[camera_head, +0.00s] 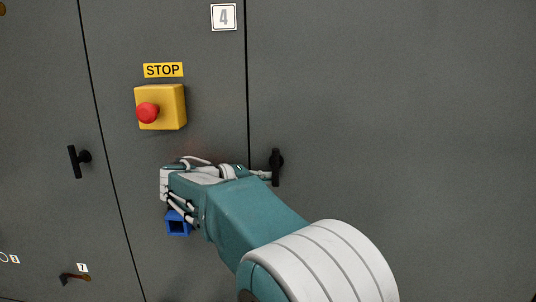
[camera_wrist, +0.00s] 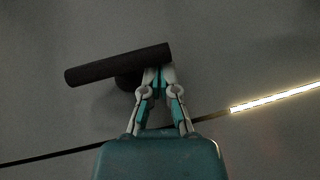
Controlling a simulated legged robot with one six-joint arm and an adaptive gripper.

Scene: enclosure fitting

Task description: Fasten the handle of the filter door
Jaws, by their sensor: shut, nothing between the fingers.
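A black T-shaped handle (camera_head: 276,167) stands upright on the right grey door (camera_head: 400,120), just right of a dark seam. In the wrist view the same handle (camera_wrist: 105,67) is a round bar lying slightly tilted across the picture. My gripper (camera_head: 267,174) reaches it from the left. In the wrist view my gripper (camera_wrist: 159,78) is shut and empty, with its fingertips at the bar's right end, by its lower edge. Whether they touch the bar cannot be told. The fingertips hide part of the handle's mount. No label in view names the filter door.
A yellow box with a red stop button (camera_head: 148,112) sits up left, under a STOP label (camera_head: 163,70). A blue square socket (camera_head: 178,225) is partly behind my wrist. Another black handle (camera_head: 78,160) is far left, and a lever (camera_head: 74,278) is low left. The right panel is clear.

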